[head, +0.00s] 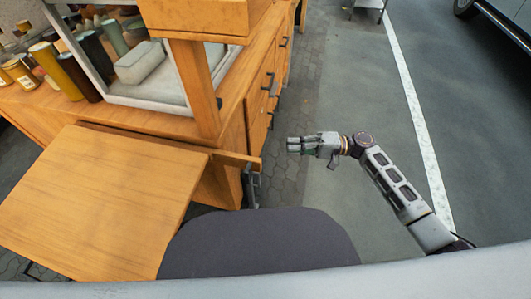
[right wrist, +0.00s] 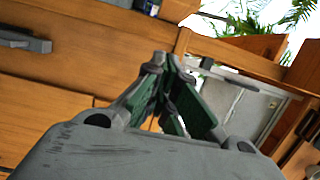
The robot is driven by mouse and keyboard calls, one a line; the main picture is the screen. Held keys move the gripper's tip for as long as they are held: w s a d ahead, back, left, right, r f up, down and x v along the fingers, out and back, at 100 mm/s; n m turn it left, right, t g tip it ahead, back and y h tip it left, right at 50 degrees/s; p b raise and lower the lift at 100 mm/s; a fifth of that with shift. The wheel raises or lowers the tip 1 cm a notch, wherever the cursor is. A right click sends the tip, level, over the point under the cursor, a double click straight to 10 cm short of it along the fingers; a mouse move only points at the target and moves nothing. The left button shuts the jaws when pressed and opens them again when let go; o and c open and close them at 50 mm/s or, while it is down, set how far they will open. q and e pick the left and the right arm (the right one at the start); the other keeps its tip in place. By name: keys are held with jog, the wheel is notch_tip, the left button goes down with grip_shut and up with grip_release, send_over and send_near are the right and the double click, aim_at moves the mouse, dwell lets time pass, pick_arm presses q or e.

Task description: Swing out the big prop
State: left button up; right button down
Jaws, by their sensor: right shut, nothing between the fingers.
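A wooden bar (head: 238,159) sticks out beside the right edge of the wooden flap top (head: 105,195) of the stall; it may be the big prop, but I cannot tell for sure. A dark metal fitting (head: 251,186) shows just below its end. My right gripper (head: 290,146) is shut and empty, to the right of the bar's end and apart from it in the head view. In the right wrist view its green-padded fingers (right wrist: 170,62) meet in front of wooden panels. How the bar joins the flap underneath is hidden. My left gripper is not in view.
The wooden stall (head: 237,130) has drawers with dark handles along its right side. Jars and bottles (head: 70,75) stand on its counter beside a glass case (head: 150,80). Paved ground to the right is clear up to a parked vehicle (head: 505,25).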

jog(key=shift+a, duration=0.15)
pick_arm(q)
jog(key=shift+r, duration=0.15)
pick_arm(e)
jog(key=s+a, duration=0.3)
jog(key=a, duration=0.8)
jog(key=shift+s, duration=0.1)
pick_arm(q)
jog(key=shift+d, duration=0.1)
pick_arm(e)
jog(key=shift+s, duration=0.1)
dwell(0.5)
